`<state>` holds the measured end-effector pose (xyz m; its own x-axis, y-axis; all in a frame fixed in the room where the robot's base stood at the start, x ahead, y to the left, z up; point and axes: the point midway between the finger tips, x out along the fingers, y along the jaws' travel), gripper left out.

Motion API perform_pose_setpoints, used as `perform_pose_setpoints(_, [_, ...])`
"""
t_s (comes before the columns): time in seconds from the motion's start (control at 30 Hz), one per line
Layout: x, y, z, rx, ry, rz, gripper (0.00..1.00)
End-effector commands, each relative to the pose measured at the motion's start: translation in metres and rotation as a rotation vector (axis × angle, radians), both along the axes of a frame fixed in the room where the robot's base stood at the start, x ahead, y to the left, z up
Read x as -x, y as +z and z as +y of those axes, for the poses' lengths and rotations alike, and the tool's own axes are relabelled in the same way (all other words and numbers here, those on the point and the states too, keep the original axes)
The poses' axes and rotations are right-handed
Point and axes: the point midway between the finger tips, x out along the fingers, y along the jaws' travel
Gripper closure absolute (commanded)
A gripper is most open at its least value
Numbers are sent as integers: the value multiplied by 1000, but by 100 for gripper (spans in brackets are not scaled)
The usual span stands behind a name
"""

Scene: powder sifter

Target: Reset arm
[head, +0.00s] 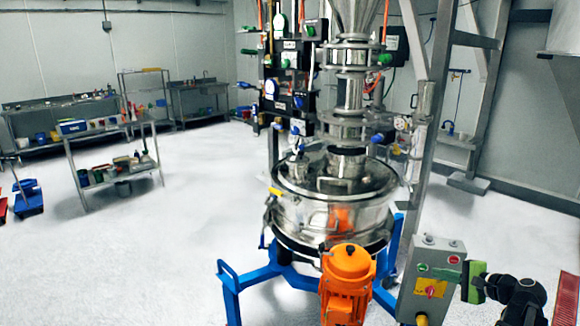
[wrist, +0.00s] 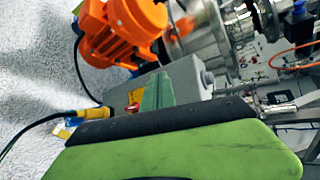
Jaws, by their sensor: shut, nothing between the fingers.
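My gripper (head: 472,281) is at the lower right of the head view, with green fingers and a black wrist behind them. It is shut and empty. I cannot tell whether the fingers touch the box. In the wrist view a large green finger (wrist: 180,150) fills the bottom. The grey box (wrist: 190,76) is partly hidden behind the gripper there.
A steel sifter (head: 325,215) stands on a blue frame (head: 232,278), with an orange motor (head: 348,285) in front. A grey metal post (head: 425,130) rises behind the box. A steel cart (head: 110,145) and benches stand at the left. The white floor between is clear.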

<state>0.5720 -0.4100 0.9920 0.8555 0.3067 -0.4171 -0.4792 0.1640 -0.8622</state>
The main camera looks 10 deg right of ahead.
Motion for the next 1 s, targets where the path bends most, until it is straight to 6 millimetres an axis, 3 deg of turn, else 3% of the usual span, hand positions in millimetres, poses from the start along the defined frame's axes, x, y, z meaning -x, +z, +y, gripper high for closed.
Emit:
perform_pose_setpoints(0.03, [-26, 1, 36, 0, 66, 0, 100])
perform_pose_setpoints(0.1, [-57, 1, 91, 3, 161, 3, 100])
perform_pose_setpoints(0.2, [-89, -8, 174, 36, 304, 41, 100])
perform_pose_setpoints(0.27, [-99, -17, 226, 74, 396, 77, 100])
perform_pose_setpoints(0.3, [-104, -24, 260, 107, 462, 102, 100])
perform_pose_setpoints(0.4, [-102, -46, 344, 223, 639, 168, 100])
perform_pose_setpoints(0.5, [-86, -70, 412, 370, 812, 232, 100])
perform_pose_setpoints(0.6, [-64, -91, 458, 534, 973, 289, 100])
perform_pose_setpoints(0.7, [-39, -109, 482, 724, 1127, 351, 100])
perform_pose_setpoints(0.73, [-31, -115, 482, 788, 1168, 376, 100])
perform_pose_setpoints(1.0, [-2, -129, 414, 1113, 1331, 553, 100])
